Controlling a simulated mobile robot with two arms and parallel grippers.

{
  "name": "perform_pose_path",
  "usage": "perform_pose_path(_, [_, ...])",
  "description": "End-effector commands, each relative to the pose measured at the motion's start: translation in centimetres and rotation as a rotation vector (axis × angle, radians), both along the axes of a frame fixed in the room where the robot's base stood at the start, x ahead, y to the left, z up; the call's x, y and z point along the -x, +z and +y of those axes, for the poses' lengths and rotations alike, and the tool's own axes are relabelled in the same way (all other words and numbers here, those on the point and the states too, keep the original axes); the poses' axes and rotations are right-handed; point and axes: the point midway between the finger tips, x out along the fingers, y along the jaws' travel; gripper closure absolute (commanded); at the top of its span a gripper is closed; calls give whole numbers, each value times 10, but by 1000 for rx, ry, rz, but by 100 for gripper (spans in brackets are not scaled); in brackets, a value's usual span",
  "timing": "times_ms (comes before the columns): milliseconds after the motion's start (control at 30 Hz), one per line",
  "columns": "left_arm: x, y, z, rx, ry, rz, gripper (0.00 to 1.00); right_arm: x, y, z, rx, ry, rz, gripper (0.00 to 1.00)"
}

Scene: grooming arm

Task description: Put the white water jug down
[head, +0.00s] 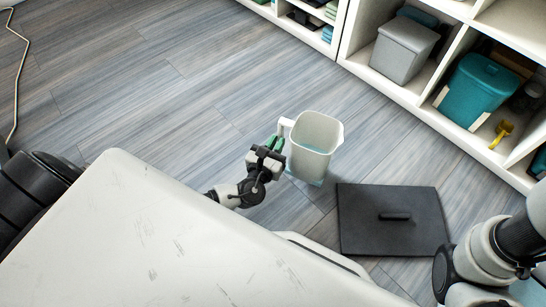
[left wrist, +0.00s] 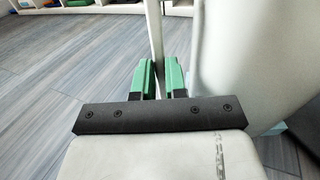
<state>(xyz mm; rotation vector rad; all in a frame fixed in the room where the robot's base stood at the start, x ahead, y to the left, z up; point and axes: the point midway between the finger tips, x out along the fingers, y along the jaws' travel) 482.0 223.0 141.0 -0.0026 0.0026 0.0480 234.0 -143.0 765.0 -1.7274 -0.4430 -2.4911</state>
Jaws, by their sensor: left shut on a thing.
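The white water jug (head: 318,132) is upright beyond the far edge of the white table, over the wood-look floor. Its open top shows, with a pale blue tint inside and light blue at its base. My left gripper (head: 274,145) has green fingertips shut on the jug's handle, at the jug's left side. In the left wrist view the green fingers (left wrist: 158,78) pinch the thin upright handle (left wrist: 155,35), and the jug's wall (left wrist: 245,60) fills the right side. I cannot tell whether the jug's base touches the floor. My right gripper is out of view.
The white table (head: 150,235) fills the lower left. A dark square panel with a handle (head: 365,205) lies right of the jug. White shelving (head: 420,105) at upper right holds a grey bin (head: 403,50) and a teal bin (head: 475,90). Floor left of the jug is clear.

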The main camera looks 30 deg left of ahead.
Motion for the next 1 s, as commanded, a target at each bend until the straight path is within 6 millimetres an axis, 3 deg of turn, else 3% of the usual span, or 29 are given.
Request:
perform_pose_path(267, [3,-8,10,6,1,-7,100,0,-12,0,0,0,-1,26])
perform_pose_path(600, [3,-43,10,5,1,-7,100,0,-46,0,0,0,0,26])
perform_pose_path(1000, [3,-44,10,5,2,-7,100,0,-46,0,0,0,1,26])
